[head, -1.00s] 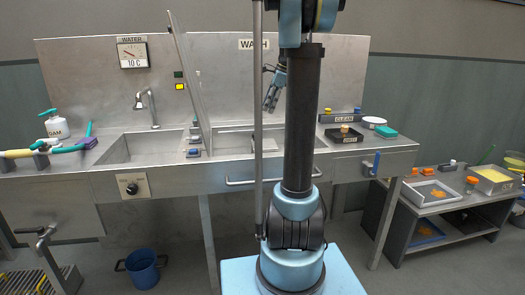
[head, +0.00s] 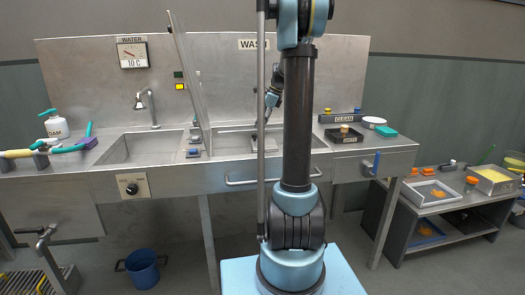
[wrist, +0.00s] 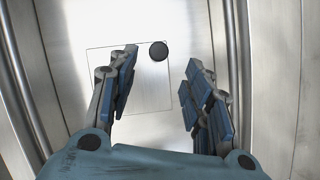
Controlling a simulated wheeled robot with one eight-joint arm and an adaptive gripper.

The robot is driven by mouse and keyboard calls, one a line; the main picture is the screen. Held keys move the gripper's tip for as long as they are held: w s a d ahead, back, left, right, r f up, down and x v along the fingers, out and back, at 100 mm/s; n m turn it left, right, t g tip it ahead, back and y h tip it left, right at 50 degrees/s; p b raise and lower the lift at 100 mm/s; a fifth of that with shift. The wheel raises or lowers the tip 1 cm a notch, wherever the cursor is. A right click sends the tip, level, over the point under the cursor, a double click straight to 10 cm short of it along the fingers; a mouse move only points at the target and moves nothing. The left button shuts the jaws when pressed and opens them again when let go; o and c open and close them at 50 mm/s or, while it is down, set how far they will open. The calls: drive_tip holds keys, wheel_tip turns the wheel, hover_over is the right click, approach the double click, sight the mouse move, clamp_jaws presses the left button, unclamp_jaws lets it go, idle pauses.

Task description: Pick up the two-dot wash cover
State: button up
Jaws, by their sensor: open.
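My gripper (wrist: 162,58) is open and empty in the wrist view, its blue-padded fingers pointing at a bare metal surface. A round black knob (wrist: 158,50) shows between the fingertips. It lies at the corner of a thin square outline (wrist: 140,75) on the metal, possibly a flat cover. No two-dot mark shows, so I cannot tell whether this is the two-dot wash cover. In the head view my gripper (head: 267,115) is low over the wash basin (head: 235,142), partly hidden by my arm. I cannot tell whether the fingers touch anything.
A tilted clear panel (head: 188,80) stands left of the wash basin, near small blue-topped items (head: 194,152). The left basin (head: 140,147) is empty. Curved metal walls (wrist: 25,90) flank the wrist view.

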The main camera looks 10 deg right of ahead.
drive_tip(key=shift+x, duration=3.25)
drive_tip(key=shift+a, duration=0.15)
drive_tip(key=shift+r, duration=0.1)
clamp_jaws()
